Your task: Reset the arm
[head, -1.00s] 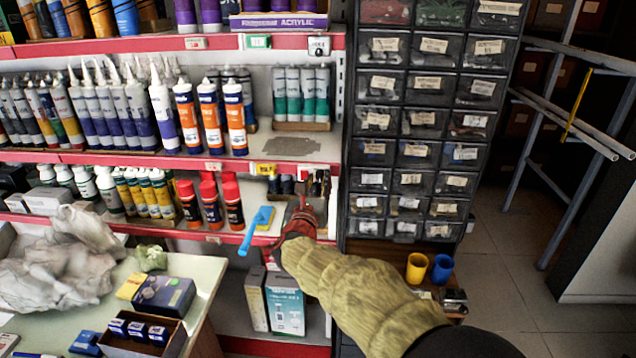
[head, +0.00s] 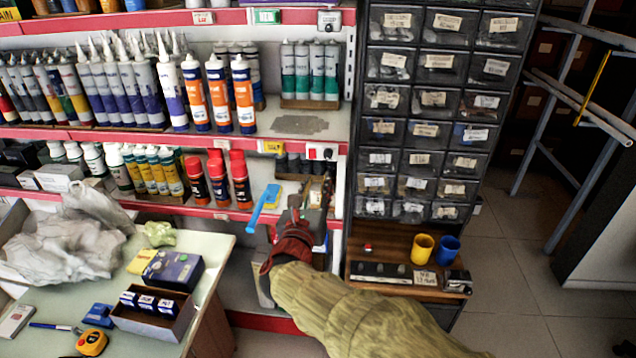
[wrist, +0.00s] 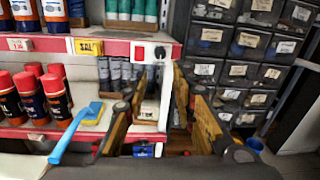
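My gripper (head: 314,198) is in front of the right end of the red-edged shelf, with its sleeved arm reaching up from the bottom of the head view. In the wrist view my gripper (wrist: 160,100) has its two fingers well apart, and nothing is held between them. Behind the gap are the shelf end and small items on the shelf. A blue-handled brush (head: 263,207) lies on the shelf just left of the gripper, its handle sticking out past the edge. The brush also shows in the wrist view (wrist: 75,130), apart from the left finger.
A drawer cabinet (head: 425,100) stands right of the gripper, with yellow (head: 422,249) and blue (head: 447,250) cups on its lower ledge. Red-capped cans (head: 217,180) stand left on the shelf. A table (head: 60,290) with boxes is at lower left.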

